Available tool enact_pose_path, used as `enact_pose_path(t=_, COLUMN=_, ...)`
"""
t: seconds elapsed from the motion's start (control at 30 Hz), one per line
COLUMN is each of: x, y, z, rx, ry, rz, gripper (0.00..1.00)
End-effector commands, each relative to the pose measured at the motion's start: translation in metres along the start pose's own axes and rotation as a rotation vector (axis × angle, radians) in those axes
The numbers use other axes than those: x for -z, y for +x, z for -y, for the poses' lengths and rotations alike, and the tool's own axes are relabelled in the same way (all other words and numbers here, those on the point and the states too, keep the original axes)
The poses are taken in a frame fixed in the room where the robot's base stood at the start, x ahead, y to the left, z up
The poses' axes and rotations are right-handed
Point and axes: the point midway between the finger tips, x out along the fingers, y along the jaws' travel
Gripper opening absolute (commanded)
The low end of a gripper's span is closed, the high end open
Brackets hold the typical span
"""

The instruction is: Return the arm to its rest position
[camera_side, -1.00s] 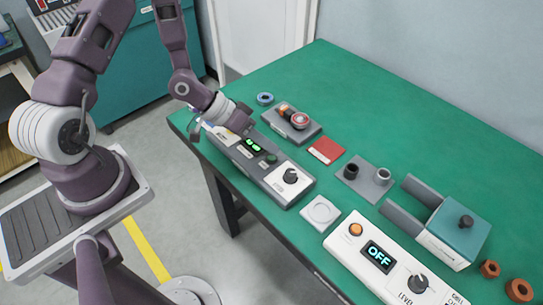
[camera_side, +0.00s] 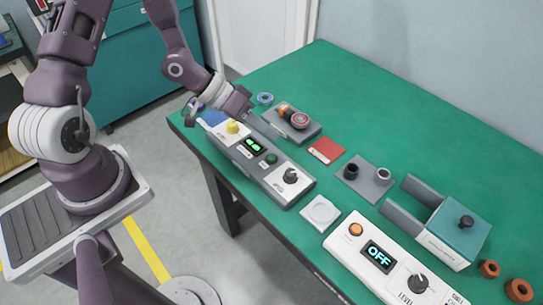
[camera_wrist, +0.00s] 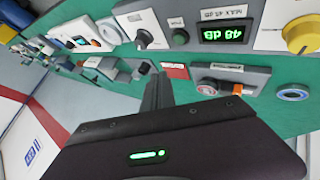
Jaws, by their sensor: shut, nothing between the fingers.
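My gripper (camera_side: 262,124) is shut and empty. In the side view it hangs above the back edge of the grey control box, pointing right and down toward the tabletop. In the wrist view its dark fingers (camera_wrist: 157,92) are together, with nothing between them. The grey control box (camera_side: 246,154) has a yellow knob (camera_side: 233,127), a lit green display (camera_side: 253,145), a green button and a black knob (camera_side: 290,176). The wrist view shows the display (camera_wrist: 224,35) reading about 48 dB, beside a "MAX 45 dB" label. The yellow knob (camera_wrist: 303,34) is clear of the fingers.
Behind the box are a grey block with a dark and red part (camera_side: 300,120), a blue ring (camera_side: 265,99) and a red card (camera_side: 326,150). A white box (camera_side: 380,257) reading OFF, a teal fixture (camera_side: 458,232) and brown rings stand farther right. The green table's back is clear.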

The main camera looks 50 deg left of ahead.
Motion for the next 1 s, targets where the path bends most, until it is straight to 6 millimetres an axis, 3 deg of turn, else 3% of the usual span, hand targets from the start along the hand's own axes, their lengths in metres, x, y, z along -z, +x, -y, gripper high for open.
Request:
enact_pose_path(t=0.13, x=0.001, y=-0.002, z=0.002, rx=0.017, ry=0.012, rz=0.004, gripper=0.0)
enact_pose_path(t=0.23, x=0.011, y=-0.018, z=0.013, rx=0.154, ry=0.091, rz=0.037, gripper=0.0)
enact_pose_path(t=0.37, x=0.038, y=-0.081, z=0.021, rx=0.474, ry=0.214, rz=0.085, gripper=0.0)
enact_pose_path(t=0.47, x=0.048, y=-0.141, z=0.004, rx=0.663, ry=0.228, rz=0.086, gripper=0.0)
enact_pose_path(t=0.6, x=0.029, y=-0.213, z=-0.048, rx=0.761, ry=0.168, rz=0.064, gripper=0.0)
enact_pose_path(t=0.7, x=-0.002, y=-0.244, z=-0.088, rx=0.716, ry=0.119, rz=0.056, gripper=0.0)
enact_pose_path(t=0.83, x=-0.037, y=-0.263, z=-0.124, rx=0.618, ry=0.094, rz=0.061, gripper=0.0)
enact_pose_path(t=1.0, x=-0.054, y=-0.269, z=-0.138, rx=0.566, ry=0.088, rz=0.072, gripper=0.0)
